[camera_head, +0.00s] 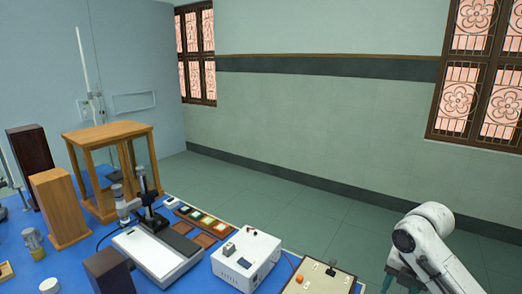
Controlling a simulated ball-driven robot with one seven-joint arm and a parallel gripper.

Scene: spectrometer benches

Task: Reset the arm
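My white arm (432,243) shows at the lower right, bent, with its upper joint raised over the floor beside the bench. A dark teal part at its lower left, which looks like my gripper (400,280), is cut by the bottom edge of the picture. It is close to the right end of the blue bench. Its fingertips are not clear, so I cannot tell if it is open or shut, or whether it holds anything.
The blue bench (85,262) carries a wood-framed glass case (112,170), a microscope-like instrument (150,250), a white box (245,258), a beige panel (318,280) and wooden blocks. Green floor (330,215) is open behind the bench.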

